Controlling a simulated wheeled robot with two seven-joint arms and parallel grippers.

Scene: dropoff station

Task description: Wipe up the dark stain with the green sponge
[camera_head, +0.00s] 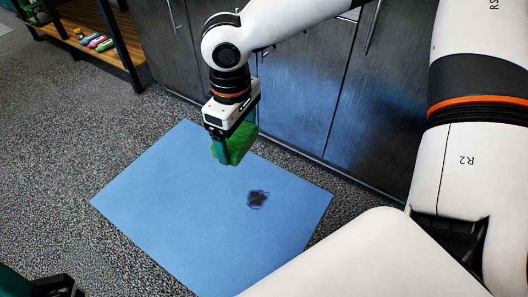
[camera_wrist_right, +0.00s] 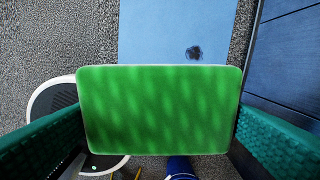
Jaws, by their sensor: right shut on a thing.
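The green sponge (camera_head: 241,145) is held between the teal fingers of my right gripper (camera_head: 229,150). It fills the middle of the right wrist view (camera_wrist_right: 160,110), with a finger on each side. In the head view it appears over the far edge of the blue mat (camera_head: 170,190); its exact height is hard to tell. The dark stain (camera_head: 258,199) is a small irregular blot on the mat, lower right of the sponge. It also shows beyond the sponge in the right wrist view (camera_wrist_right: 194,53). Part of my left gripper (camera_head: 50,287) shows at the bottom left; its opening is unclear.
Dark cabinets (camera_head: 310,90) stand just behind the mat. A wooden shelf (camera_head: 85,45) with several small colourful items is at the upper left. Speckled grey floor (camera_head: 60,120) surrounds the mat. My own white arm covers the mat's near right part.

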